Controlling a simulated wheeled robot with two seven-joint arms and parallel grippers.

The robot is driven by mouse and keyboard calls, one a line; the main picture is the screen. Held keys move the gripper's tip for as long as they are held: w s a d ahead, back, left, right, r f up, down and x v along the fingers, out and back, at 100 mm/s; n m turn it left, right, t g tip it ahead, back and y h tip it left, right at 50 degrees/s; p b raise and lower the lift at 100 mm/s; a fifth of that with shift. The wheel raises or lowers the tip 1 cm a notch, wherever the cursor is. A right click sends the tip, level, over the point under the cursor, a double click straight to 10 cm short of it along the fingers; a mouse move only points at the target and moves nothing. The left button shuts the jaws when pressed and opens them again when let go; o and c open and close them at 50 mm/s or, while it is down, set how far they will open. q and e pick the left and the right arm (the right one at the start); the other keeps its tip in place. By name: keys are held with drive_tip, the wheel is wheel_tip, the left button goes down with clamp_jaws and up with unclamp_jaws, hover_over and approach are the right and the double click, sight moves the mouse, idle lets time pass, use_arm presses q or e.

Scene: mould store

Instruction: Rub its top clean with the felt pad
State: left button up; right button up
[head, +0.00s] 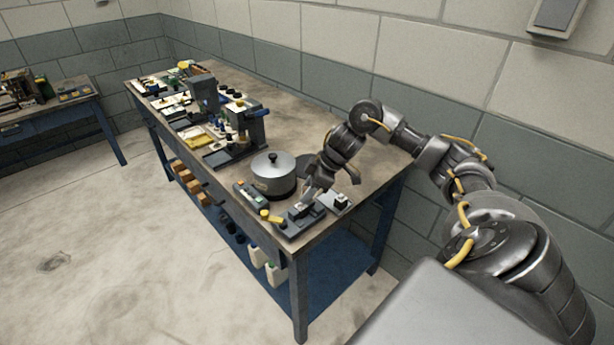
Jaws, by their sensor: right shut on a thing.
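My right gripper (312,190) reaches down over the near right end of the workbench (318,236), fingers pointing down. It is shut on a small grey thing, probably the felt pad (304,204), mostly hidden by the fingers. Directly below is a low dark grey block or fixture (298,222); I cannot tell whether the held thing touches its top. A smaller grey piece with a dark knob (340,201) sits just right of it. My left gripper is not in view.
A lidded metal pot (273,176) stands close left of the gripper. A press-like machine (245,125) and several tools crowd the far left. The bench's back right is mostly clear beside the wall.

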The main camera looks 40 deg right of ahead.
sight(295, 211)
drive_tip(key=shift+f+b, duration=0.35)
drive_tip(key=shift+f, duration=0.5)
drive_tip(key=shift+a+r+p, duration=0.15)
drive_tip(key=shift+a+p, duration=0.25)
drive_tip(key=shift+a, duration=0.4)
drive_tip(key=shift+c, duration=0.3)
drive_tip(key=shift+a, duration=1.9)
drive_tip(key=shift+w+d+b, duration=0.1)
drive_tip(key=shift+d+b, duration=0.15)
drive_tip(key=shift+b, duration=0.1)
drive_tip(key=shift+d, duration=2.35)
wheel_tip(295, 211, up, 2)
drive_tip(key=shift+d+r+p, duration=0.15)
drive_tip(key=shift+p, duration=0.6)
wheel_tip(295, 211, up, 6)
drive_tip(key=p, duration=0.6)
drive_tip(key=shift+p, duration=0.3)
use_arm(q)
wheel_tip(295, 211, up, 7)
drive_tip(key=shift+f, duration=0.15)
